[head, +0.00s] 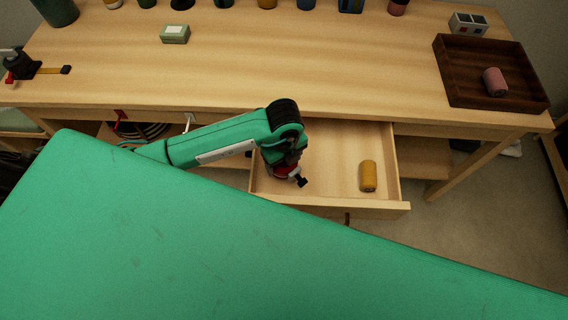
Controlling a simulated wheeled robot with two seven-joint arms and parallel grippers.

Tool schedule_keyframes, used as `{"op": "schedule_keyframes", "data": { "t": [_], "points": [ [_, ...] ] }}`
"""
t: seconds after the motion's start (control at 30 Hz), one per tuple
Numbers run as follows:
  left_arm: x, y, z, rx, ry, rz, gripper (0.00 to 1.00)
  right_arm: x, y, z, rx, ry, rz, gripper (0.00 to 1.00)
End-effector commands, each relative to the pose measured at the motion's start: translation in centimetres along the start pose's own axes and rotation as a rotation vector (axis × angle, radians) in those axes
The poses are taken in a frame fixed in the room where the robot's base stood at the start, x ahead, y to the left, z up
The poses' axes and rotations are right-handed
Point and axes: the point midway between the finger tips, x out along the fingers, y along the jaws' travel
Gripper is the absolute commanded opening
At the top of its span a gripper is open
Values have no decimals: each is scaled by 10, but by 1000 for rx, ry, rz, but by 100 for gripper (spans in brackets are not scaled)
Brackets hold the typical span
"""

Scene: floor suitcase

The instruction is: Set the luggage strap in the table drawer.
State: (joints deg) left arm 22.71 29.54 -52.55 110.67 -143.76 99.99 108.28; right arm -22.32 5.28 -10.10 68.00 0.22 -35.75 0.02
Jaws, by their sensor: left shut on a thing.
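My left gripper (294,176) is over the left part of the open table drawer (325,150), pointing down. It is shut on a small red and black thing, which looks like the luggage strap; the gripper hides most of it. I cannot tell whether it touches the drawer floor. The drawer is pale wood and pulled out from under the table top. A yellow-brown roll (368,176) lies in its right part. My right gripper is not in view.
The wooden table (300,60) has a dark tray (455,75) with a pink roll (495,81) at right. A small green box (175,34) and a black clamp-like tool (22,66) lie further left. Several pots line the back. A large green surface fills the foreground.

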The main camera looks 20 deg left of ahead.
Motion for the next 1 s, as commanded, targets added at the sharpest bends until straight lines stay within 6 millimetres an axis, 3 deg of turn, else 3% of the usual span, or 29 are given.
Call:
{"op": "schedule_keyframes", "data": {
  "t": [0.2,0.57,0.6,0.7,1.0],
  "points": [
    [29,0,0,0,0,2,44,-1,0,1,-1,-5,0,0],
    [32,0,0,0,0,1,44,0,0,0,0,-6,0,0],
    [32,0,0,0,0,1,75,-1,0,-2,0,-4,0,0],
    [31,0,0,0,0,1,93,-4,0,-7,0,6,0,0],
    [30,0,0,0,0,1,93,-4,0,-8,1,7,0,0]
  ]
}}
